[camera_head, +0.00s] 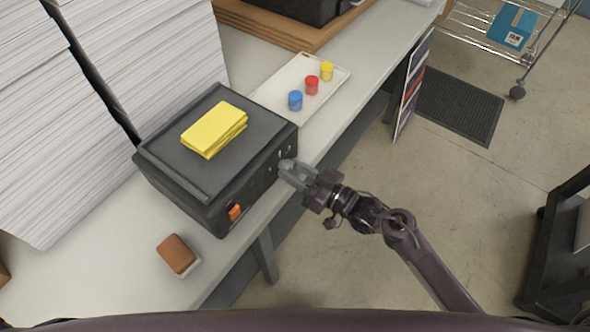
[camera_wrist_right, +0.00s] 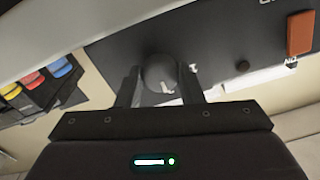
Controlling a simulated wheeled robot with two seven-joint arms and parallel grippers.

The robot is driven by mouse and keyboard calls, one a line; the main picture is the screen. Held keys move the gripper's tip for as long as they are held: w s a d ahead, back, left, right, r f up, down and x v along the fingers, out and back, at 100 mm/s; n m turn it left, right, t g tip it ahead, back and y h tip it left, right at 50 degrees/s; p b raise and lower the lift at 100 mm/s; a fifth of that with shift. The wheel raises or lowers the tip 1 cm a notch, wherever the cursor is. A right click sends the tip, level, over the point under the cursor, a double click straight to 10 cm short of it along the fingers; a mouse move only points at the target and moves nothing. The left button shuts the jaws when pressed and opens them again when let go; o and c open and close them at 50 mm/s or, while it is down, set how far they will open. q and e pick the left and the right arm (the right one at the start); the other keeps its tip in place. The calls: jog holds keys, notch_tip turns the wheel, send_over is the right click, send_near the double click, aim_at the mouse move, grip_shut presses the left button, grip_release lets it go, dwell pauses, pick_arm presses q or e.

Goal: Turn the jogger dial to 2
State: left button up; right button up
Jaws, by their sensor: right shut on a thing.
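The jogger (camera_head: 215,165) is a dark box on the table, with a yellow stack (camera_head: 214,129) on top and an orange switch (camera_head: 235,212) on its front. My right gripper (camera_head: 287,167) is at the right part of that front panel. In the right wrist view, the round dark dial (camera_wrist_right: 160,74) with a pale mark sits between the fingers of my right gripper (camera_wrist_right: 160,88), which is shut on it. The numbers around the dial are hidden or cannot be read. The orange switch also shows in the wrist view (camera_wrist_right: 300,33). My left gripper is not in view.
Tall paper stacks (camera_head: 70,130) stand at left. A pale tray (camera_head: 284,92) with blue, red and yellow pots lies behind the jogger. A brown-topped block (camera_head: 177,254) lies on the table (camera_head: 115,275) in front. The floor at right is clear near the arm.

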jog(key=o, duration=1)
jog(key=b+v, duration=0.2)
jog(key=v, duration=0.5)
jog(key=shift+s+d, duration=0.2)
jog(key=shift+d, duration=0.2)
